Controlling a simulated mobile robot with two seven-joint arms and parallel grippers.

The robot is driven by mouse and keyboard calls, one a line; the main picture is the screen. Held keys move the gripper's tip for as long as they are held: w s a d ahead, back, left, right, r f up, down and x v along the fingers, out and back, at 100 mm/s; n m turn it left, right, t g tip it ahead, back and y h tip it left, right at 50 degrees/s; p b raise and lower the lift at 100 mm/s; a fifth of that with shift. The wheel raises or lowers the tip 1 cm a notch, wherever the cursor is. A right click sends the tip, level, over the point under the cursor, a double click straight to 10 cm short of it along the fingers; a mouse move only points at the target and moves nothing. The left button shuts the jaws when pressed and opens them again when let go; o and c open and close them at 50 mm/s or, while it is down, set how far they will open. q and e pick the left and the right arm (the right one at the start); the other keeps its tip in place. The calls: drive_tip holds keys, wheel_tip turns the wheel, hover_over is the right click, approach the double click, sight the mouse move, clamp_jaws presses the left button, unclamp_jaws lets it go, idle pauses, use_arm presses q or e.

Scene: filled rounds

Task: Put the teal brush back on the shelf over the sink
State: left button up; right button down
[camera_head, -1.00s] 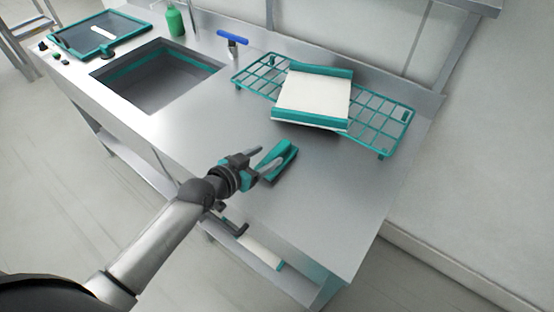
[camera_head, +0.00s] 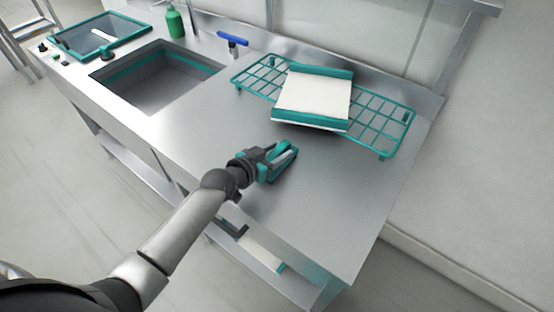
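The teal brush (camera_head: 290,153) lies on the steel counter, right of the sink and in front of the wire rack. My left gripper (camera_head: 277,156) is down at the brush, its dark and light grey fingers over and beside it. The gripper and wrist hide part of the brush, so I cannot tell whether the fingers are closed on it. My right gripper is not in view. A metal edge on a post, possibly part of a shelf (camera_head: 484,6), shows at the top right. No shelf shows directly above the sink.
The sink (camera_head: 150,92) is at the left. A teal wire rack (camera_head: 392,118) bears a white-and-teal item (camera_head: 312,98). The counter's front right is clear.

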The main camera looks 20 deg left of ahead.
use_arm(q)
clamp_jaws()
drive_tip(key=shift+r, duration=0.1)
idle(0.5)
